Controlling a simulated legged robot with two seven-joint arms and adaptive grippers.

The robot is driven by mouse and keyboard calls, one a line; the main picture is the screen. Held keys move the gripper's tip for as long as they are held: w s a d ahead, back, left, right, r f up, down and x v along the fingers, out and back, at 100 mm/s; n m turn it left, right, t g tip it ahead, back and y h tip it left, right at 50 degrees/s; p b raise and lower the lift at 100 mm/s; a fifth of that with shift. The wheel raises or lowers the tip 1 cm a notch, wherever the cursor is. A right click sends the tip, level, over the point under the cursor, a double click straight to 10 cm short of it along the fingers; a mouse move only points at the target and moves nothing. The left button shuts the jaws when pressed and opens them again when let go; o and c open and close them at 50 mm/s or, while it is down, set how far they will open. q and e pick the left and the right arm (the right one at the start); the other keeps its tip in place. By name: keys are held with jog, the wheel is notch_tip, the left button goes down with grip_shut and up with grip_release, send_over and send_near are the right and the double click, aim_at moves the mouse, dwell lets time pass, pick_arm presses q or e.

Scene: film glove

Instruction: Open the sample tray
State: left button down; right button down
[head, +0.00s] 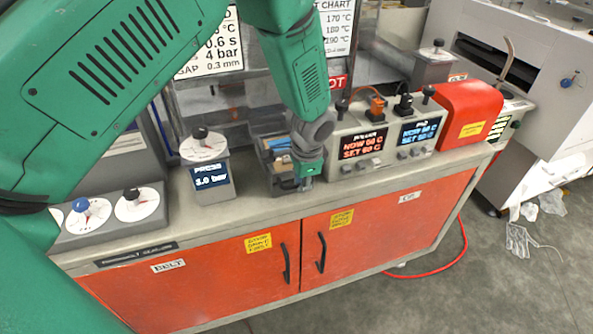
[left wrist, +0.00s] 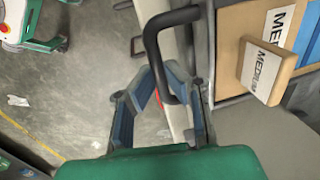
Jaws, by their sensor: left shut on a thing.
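The sample tray is a grey open drawer (head: 283,185) in the bench, between the pressure dial and the temperature controllers. It holds tan and blue pieces, and part of it is hidden by my arm. My left gripper (head: 303,183) is at its front edge. In the left wrist view the tray's dark loop handle (left wrist: 151,45) passes between the fingers of my left gripper (left wrist: 165,84), which are shut on it. A brown block labelled MEDIUM (left wrist: 265,70) lies in the tray. My right gripper is not in view.
The PRESS dial (head: 204,150) stands left of the tray, and the temperature controllers (head: 362,146) and a red cover (head: 470,110) stand right of it. Orange cabinet doors (head: 340,240) with black handles are below. The floor in front shows a red hose (head: 440,268).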

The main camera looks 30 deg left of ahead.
pick_arm(q)
jog(key=shift+w+d+r, duration=0.25)
jog(key=shift+d+r, duration=0.3)
jog(key=shift+d, duration=0.05)
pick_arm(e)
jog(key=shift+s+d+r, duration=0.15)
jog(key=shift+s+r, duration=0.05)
pick_arm(q)
jog(key=c, duration=1.9)
grip_release()
jog(key=o, duration=0.3)
jog(key=shift+s+r, duration=0.1)
notch_tip(320, 180, up, 12)
jog(key=s+d, duration=0.2)
jog(key=shift+f, duration=0.25)
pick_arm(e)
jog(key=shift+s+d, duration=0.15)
